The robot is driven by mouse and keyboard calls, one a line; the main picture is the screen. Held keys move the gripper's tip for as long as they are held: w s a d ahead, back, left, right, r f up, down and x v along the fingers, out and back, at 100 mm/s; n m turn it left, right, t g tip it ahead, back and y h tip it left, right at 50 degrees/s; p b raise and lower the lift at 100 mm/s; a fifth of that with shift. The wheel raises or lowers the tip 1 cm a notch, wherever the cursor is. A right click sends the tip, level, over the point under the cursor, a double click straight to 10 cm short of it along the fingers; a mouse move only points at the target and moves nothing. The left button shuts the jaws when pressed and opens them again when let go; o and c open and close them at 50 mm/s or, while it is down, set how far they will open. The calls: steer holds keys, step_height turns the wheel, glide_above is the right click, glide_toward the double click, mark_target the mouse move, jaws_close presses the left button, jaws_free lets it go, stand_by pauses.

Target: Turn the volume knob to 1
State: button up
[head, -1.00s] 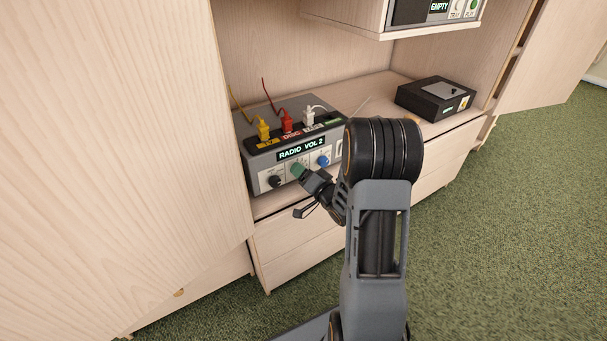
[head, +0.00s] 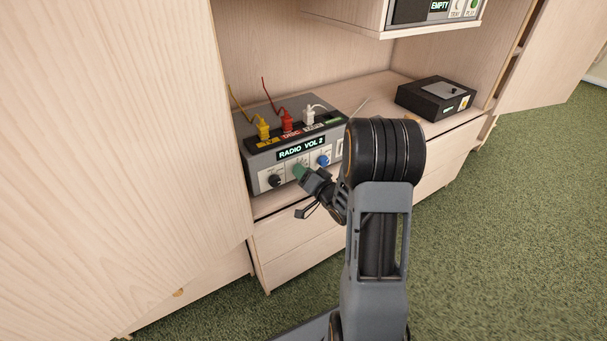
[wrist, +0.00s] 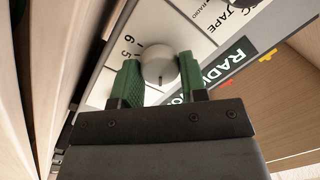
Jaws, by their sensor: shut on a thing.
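A grey amplifier box (head: 262,159) stands on the cabinet shelf, and its lit display (head: 301,149) reads "RADIO VOL 2". My gripper (head: 300,172) is at the middle of its front panel, between a black knob (head: 275,181) and a blue knob (head: 323,160). In the wrist view, the green fingers of my gripper (wrist: 158,78) are shut on the pale round volume knob (wrist: 158,66), one on each side. A dark pointer mark shows on the knob's face. Scale numbers 5 and 6 are readable beside it; the rest of the scale is hidden by the fingers.
Yellow (head: 263,131), red (head: 287,121) and white (head: 308,117) plugs with cables stand on top of the amplifier. A black box (head: 435,97) sits farther right on the shelf. A tall cabinet panel (head: 120,140) rises close on the left. Green carpet (head: 500,230) is clear at right.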

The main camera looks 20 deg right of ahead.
steer(key=shift+a+n+b, duration=0.1)
steer(key=shift+n+b, duration=0.8)
steer(key=shift+n, duration=1.3)
steer(key=o, duration=0.9)
steer(key=p+v, duration=0.5)
steer(key=v, duration=0.2)
steer(key=p+v, duration=0.6)
steer(key=v, duration=0.1)
steer(key=shift+a+r, duration=0.15)
steer(key=shift+r, duration=0.1)
